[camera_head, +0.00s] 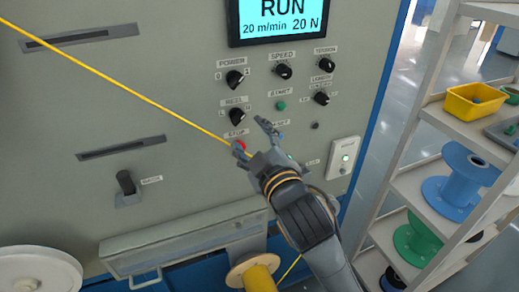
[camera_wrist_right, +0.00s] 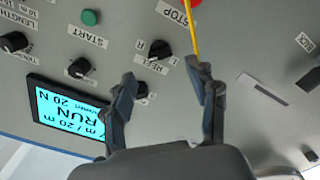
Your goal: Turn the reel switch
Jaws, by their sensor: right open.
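The reel switch (camera_head: 236,116) is a black knob on the grey machine panel, between L and R marks under the REEL label. It also shows in the right wrist view (camera_wrist_right: 160,49), just beyond the gap between my fingers. Its exact pointer direction is too small to tell. My right gripper (camera_head: 253,138) is open and empty, below and right of the switch in the head view. In the right wrist view its fingertips (camera_wrist_right: 161,70) are spread apart, and no contact with the knob shows. My left gripper is not in view.
A yellow cable (camera_head: 120,81) crosses the panel and passes close to one right fingertip. The red stop button (camera_head: 239,145) is beside the gripper. The power knob (camera_head: 234,78) is above the reel switch. A shelf (camera_head: 402,185) with spools stands at right.

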